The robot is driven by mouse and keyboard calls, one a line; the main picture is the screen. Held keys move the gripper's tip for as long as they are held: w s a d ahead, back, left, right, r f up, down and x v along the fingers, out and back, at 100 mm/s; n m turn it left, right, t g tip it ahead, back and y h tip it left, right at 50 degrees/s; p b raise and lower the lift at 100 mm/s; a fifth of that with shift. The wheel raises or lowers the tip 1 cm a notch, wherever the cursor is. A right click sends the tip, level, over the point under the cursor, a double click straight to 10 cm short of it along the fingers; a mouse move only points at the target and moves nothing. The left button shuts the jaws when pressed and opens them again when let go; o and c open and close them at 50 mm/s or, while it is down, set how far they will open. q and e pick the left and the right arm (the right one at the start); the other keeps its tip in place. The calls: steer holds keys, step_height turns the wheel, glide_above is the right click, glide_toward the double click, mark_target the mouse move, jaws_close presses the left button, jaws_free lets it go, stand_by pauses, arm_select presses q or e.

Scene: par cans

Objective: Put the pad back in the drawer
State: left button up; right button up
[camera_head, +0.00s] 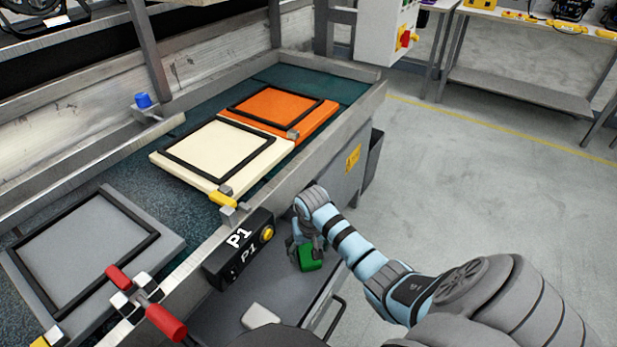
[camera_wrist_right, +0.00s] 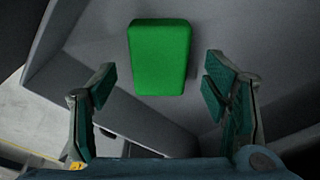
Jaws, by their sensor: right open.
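The green pad (camera_head: 311,258) is at the open drawer (camera_head: 286,288) below the conveyor's side. In the right wrist view the pad (camera_wrist_right: 160,57) shows as a green block with rounded edges, just beyond the fingertips. I cannot tell for certain whether it rests on the drawer's floor. My right gripper (camera_head: 301,243) is right above and beside the pad. In the right wrist view my right gripper (camera_wrist_right: 158,92) is open, with its two fingers apart and nothing between them. My left gripper is not in view.
A pale flat item (camera_head: 260,316) lies in the drawer. The drawer's handle (camera_head: 336,318) sticks out on its right. A black P1 box (camera_head: 240,250) hangs on the conveyor rail above. Framed orange, cream and grey panels lie on the conveyor. The floor at right is clear.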

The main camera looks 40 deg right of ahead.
mark_target(310, 259)
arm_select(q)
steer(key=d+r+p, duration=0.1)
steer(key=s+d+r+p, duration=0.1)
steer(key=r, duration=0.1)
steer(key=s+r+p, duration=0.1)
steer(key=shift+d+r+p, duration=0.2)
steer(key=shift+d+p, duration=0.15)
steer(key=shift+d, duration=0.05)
arm_select(e)
step_height(310, 259, up, 9)
steer(key=s, duration=0.1)
steer(key=shift+a, duration=0.3)
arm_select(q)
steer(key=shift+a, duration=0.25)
arm_select(e)
steer(key=shift+s, duration=0.1)
